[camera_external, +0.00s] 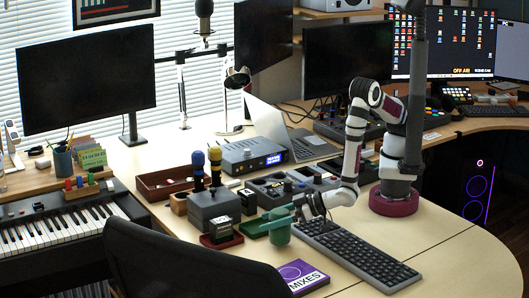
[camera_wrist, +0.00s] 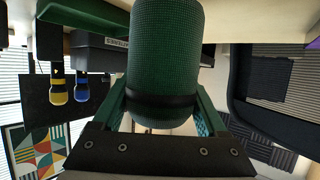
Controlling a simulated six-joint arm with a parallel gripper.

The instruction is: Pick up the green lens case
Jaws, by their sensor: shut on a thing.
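The green lens case (camera_external: 280,234) is an upright cylinder at the front middle of the desk. In the wrist view the lens case (camera_wrist: 165,50) fills the upper middle, with a ribbed dark green side and a black band. My gripper (camera_external: 285,218) has green fingers and reaches in from the right at the case's upper part. In the wrist view my gripper (camera_wrist: 163,108) is shut on the case, one finger on each side near the black band. I cannot tell whether its far end touches the desk.
A keyboard (camera_external: 358,254) lies right of the case and a purple MIXES box (camera_external: 302,278) in front. A chair back (camera_external: 190,262) is near.

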